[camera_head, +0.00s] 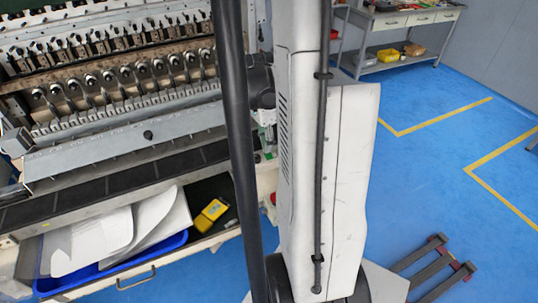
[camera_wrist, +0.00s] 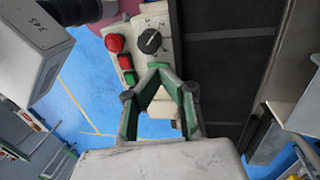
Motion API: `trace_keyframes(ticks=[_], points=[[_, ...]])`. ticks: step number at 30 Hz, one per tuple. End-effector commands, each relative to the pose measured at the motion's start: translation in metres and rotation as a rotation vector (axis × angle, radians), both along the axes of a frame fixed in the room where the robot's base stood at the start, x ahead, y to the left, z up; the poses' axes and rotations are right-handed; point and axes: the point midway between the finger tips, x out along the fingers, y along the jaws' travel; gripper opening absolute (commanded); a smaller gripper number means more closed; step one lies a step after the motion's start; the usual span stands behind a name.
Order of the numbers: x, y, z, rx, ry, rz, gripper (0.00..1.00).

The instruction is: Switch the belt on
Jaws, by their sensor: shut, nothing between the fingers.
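A pale control panel (camera_wrist: 164,22) shows in the wrist view at the machine's end. It carries a round red button (camera_wrist: 115,43), a black rotary knob (camera_wrist: 149,41), a smaller red button (camera_wrist: 125,62) and a green button (camera_wrist: 130,79) below it. My gripper (camera_wrist: 158,68) has its green-lined fingers meeting at the tips over the panel, just right of the small buttons. I cannot tell whether the tips touch the panel. The dark belt (camera_wrist: 215,60) runs right of the panel; it also shows in the head view (camera_head: 110,178). My arm hides most of the panel in the head view.
The coil winder (camera_head: 130,85) fills the left of the head view. Below it, a blue tray (camera_head: 150,258) holds white sheets, with a yellow device (camera_head: 210,214) beside it. A workbench (camera_head: 405,20) stands at the back. Blue floor at the right is mostly open.

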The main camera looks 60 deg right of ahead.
Motion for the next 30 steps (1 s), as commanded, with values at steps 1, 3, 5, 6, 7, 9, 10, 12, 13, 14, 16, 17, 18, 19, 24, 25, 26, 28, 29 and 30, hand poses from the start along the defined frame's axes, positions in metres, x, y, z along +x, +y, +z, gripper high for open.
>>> trace_keyframes(ticks=[1,3,5,6,7,9,10,12,13,14,16,17,18,19,24,25,26,28,29,30], points=[[0.000,0.000,-0.001,0.000,0.000,0.000,0.00],[0.000,0.000,-0.002,0.000,0.000,0.000,0.00],[0.000,0.000,-0.003,0.000,0.000,0.000,0.00],[0.000,0.000,-0.003,0.000,0.000,0.000,0.00],[0.000,0.000,-0.004,0.000,0.000,0.000,0.00],[0.000,0.000,-0.005,0.000,0.000,0.000,0.00],[0.000,0.000,-0.005,0.000,0.000,0.000,0.00],[0.000,0.000,-0.006,0.000,0.000,0.000,0.00],[0.000,0.000,-0.006,0.000,0.000,0.000,0.00],[0.000,0.000,-0.007,0.000,0.000,0.000,0.00],[0.000,0.000,-0.007,0.000,0.000,0.000,0.00],[0.000,0.000,-0.007,0.000,0.000,0.000,0.00],[0.000,0.000,-0.006,0.000,0.000,0.000,0.00],[0.000,0.000,-0.006,0.000,0.000,0.000,0.00],[0.000,0.000,0.003,0.000,0.000,0.000,0.00],[0.000,0.000,0.005,0.000,0.000,0.000,0.00],[0.000,0.000,0.007,0.000,0.000,0.000,0.00],[0.000,0.000,0.012,0.000,0.000,0.000,0.00],[0.000,0.000,0.014,0.000,0.000,0.000,0.00],[0.000,0.000,0.017,0.000,0.000,0.000,0.00]])
